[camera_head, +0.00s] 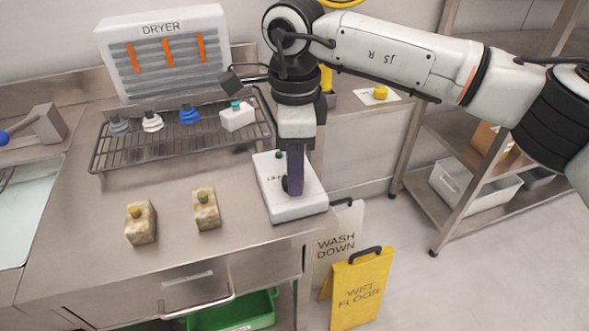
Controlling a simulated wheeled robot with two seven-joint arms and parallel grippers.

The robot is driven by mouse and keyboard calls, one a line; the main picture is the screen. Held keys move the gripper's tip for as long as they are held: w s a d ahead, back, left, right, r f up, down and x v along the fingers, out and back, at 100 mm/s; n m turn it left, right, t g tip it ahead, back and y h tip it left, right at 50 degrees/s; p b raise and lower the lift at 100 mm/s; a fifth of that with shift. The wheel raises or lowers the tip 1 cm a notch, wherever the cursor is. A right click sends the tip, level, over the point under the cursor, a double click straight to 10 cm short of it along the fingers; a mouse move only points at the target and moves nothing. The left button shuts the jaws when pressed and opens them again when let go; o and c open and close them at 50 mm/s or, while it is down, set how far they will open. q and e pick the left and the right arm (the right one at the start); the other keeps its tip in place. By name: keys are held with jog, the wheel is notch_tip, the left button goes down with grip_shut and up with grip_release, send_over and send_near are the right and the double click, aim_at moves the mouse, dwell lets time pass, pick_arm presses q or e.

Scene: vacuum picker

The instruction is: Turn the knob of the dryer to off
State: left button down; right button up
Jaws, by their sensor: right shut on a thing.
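The dryer (165,52) stands at the back left, a white unit with grey louvres and orange strips. A white control box (312,202) lies on the steel counter to its front right, with a green light (279,154) and small dark lettering too blurred to read. A dark knob (285,185) shows on the box beside my right gripper (294,183). That gripper points down with its purple fingers shut on the knob, and they hide part of it. The knob's setting cannot be read. My left gripper is not in view.
A wire rack (165,150) before the dryer holds several coloured fittings and a white block (238,117). Two stained blocks (141,223) stand on the front counter. A yellow wet-floor sign (362,288) stands on the floor beside the counter. Shelving is at right.

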dwell(0.4)
jog(key=o, duration=1.1)
jog(key=shift+c, duration=0.2)
notch_tip(320, 180, up, 10)
jog(key=shift+r, duration=0.2)
jog(key=shift+f, duration=0.1)
